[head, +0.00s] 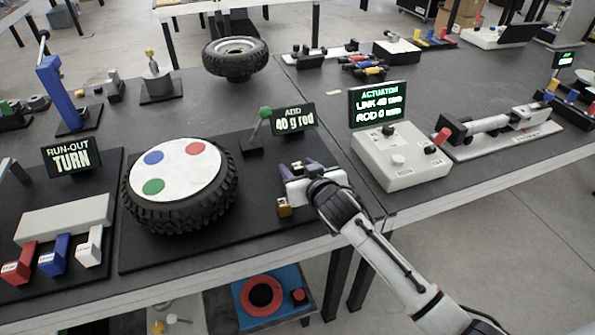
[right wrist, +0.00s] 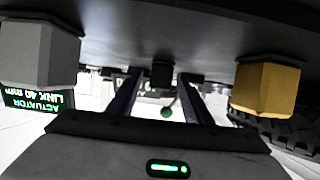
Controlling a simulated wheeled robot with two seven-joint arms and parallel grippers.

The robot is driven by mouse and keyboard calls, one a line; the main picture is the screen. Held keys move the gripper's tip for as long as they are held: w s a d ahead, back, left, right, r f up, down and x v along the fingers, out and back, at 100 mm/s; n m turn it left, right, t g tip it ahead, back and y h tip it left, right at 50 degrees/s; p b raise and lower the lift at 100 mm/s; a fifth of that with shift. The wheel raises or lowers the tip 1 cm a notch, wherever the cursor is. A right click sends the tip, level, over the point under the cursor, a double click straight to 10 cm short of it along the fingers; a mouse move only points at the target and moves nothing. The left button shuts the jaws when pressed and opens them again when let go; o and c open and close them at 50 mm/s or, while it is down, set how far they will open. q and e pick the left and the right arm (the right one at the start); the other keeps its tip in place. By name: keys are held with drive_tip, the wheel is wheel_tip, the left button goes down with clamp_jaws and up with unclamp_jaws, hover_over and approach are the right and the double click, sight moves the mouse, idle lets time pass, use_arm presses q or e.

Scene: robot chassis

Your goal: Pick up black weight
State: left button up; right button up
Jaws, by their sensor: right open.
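The black weight (right wrist: 162,75) shows in the right wrist view as a small dark block, between the lines of my two fingers and just beyond their tips. A gold weight (right wrist: 265,88) is on the right there, and a larger grey weight (right wrist: 40,55) is on the left. My right gripper (right wrist: 160,88) is open, with nothing visibly clamped. In the head view my right gripper (head: 288,183) is low over the black mat, right of the tyre, with the gold weight (head: 285,208) in front. The gripper seems to hide the black weight there. My left gripper is not seen.
The tyre (head: 140,213) with a white dotted disc stands close left. A green-knobbed lever (head: 265,113) and the "ADD 40 g red" sign (head: 293,118) are behind. The actuator control box (head: 400,165) is right. The table's front edge is near.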

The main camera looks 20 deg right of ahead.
drive_tip(key=c, duration=1.1)
drive_tip(key=shift+c, duration=0.2)
drive_tip(key=shift+r, duration=0.1)
